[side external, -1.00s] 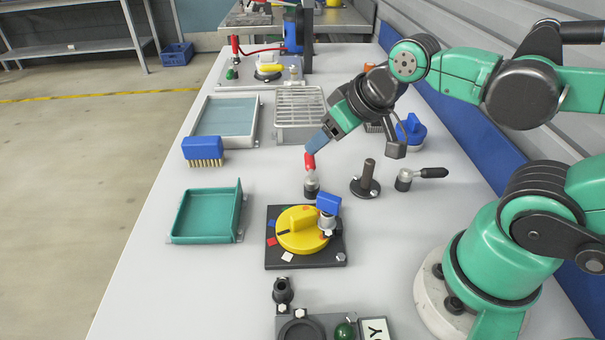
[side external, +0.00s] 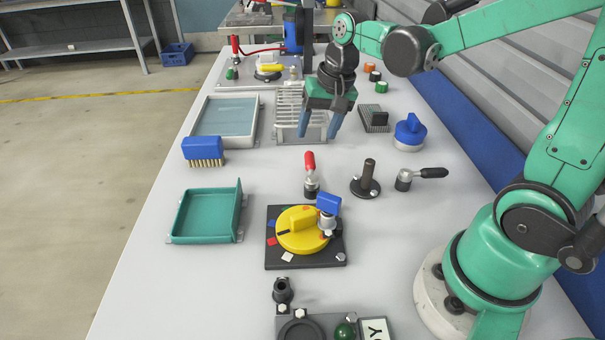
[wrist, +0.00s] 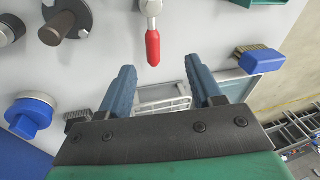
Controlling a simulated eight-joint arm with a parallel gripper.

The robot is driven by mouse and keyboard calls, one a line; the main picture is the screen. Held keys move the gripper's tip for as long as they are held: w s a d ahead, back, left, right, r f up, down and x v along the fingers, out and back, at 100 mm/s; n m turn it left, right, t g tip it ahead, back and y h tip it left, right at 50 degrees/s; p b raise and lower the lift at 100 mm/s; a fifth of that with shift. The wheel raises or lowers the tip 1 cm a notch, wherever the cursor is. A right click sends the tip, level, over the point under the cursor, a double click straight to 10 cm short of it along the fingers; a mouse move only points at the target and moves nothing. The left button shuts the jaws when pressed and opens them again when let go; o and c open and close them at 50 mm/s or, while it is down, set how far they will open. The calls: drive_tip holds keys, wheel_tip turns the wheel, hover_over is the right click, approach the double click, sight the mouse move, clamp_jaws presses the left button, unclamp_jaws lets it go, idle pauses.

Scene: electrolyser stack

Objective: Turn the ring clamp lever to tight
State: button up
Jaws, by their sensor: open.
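A small lever with a red handle (side external: 310,163) stands on a metal pivot base (side external: 311,186) mid-table. Its handle points toward the table's far end, and it also shows at the top of the wrist view (wrist: 152,46). A second lever with a black handle (side external: 432,173) lies to the right, its handle pointing right. No label shows which one is the ring clamp lever. My gripper (side external: 319,131) is open and empty, beyond the red handle and apart from it. Its two blue fingers are spread in the wrist view (wrist: 160,70), with the red handle ahead of the gap.
A black post (side external: 368,178) stands between the levers. A yellow dial (side external: 302,230) with a blue-handled clamp is nearer. A green tray (side external: 181,216), a blue brush (side external: 202,148), a wire rack (side external: 287,126) and a blue knob (side external: 410,131) stand around. The table's left front is clear.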

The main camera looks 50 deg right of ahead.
sight(311, 158)
drive_tip(key=shift+m+g+y, duration=0.3)
drive_tip(key=shift+m+g, duration=0.2)
drive_tip(key=shift+m, duration=0.4)
drive_tip(key=shift+w+d+f, duration=0.15)
drive_tip(key=shift+w+f, duration=0.2)
drive_tip(key=shift+f, duration=0.95)
drive_tip(key=shift+w+d+f, duration=0.15)
drive_tip(key=shift+w+f, duration=0.2)
drive_tip(key=shift+f, duration=1)
drive_tip(key=shift+w+d+f, duration=0.15)
drive_tip(key=shift+w+f, duration=0.2)
drive_tip(key=shift+f, duration=0.95)
clamp_jaws()
